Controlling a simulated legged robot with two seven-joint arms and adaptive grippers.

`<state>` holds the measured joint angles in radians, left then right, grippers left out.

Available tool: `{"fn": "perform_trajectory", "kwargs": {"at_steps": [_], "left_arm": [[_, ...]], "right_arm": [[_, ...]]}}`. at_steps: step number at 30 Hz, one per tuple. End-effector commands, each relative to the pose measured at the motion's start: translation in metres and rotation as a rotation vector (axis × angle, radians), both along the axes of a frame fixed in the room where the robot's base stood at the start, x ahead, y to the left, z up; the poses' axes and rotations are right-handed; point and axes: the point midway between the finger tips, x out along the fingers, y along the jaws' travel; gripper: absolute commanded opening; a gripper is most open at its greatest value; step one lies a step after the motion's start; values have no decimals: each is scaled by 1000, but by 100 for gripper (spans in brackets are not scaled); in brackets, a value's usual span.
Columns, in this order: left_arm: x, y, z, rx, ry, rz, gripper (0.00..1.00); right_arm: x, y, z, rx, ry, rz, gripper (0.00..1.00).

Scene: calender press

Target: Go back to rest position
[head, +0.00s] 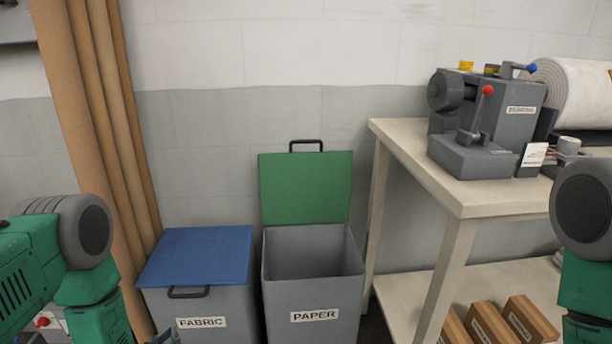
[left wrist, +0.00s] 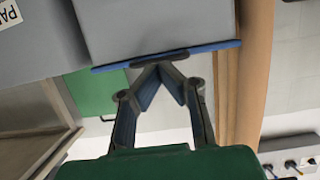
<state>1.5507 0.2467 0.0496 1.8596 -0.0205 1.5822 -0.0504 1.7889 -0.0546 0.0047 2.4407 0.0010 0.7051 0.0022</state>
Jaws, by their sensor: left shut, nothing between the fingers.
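My left gripper (head: 168,336) barely shows at the bottom edge of the head view, in front of the fabric bin. In the left wrist view my left gripper (left wrist: 160,68) is shut and empty, its fingertips together in front of the dark handle of the blue lid (left wrist: 108,67). I cannot tell whether they touch it. The fabric bin (head: 232,310) has its blue lid (head: 200,252) down. The paper bin (head: 315,290) beside it stands open, its green lid (head: 305,188) raised against the wall. My right arm shows at the right edge; its gripper is out of view.
A pale workbench (head: 415,165) stands at the right, with a grey press (head: 490,115) and a white roll (head: 570,95) on it. Several cardboard boxes (head: 530,320) lie on its lower shelf. Tall brown tubes (head: 95,120) lean left of the bins.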

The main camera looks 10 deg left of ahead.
Motion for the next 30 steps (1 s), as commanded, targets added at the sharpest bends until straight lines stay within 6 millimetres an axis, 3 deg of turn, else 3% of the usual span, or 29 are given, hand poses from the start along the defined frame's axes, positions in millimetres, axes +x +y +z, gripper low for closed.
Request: {"fn": "perform_trajectory", "kwargs": {"at_steps": [2,4,7,12,15,20,30], "left_arm": [[-20,-27,3,-38,140,-46,0],[-52,-54,3,-73,316,-95,0],[-115,-85,9,-105,596,-159,0],[-217,-104,35,-107,974,-217,0],[-257,-105,50,-99,1113,-227,0],[-286,-104,62,-91,1215,-230,0],[-288,-104,61,-91,1221,-229,0]], "right_arm": [[0,0,16,0,0,0,40],[0,0,29,0,0,0,40],[1,0,48,0,-1,0,40],[1,0,68,0,-1,0,40],[1,0,74,0,-1,0,40],[0,0,77,0,0,0,40],[0,0,76,0,0,0,40]]}}
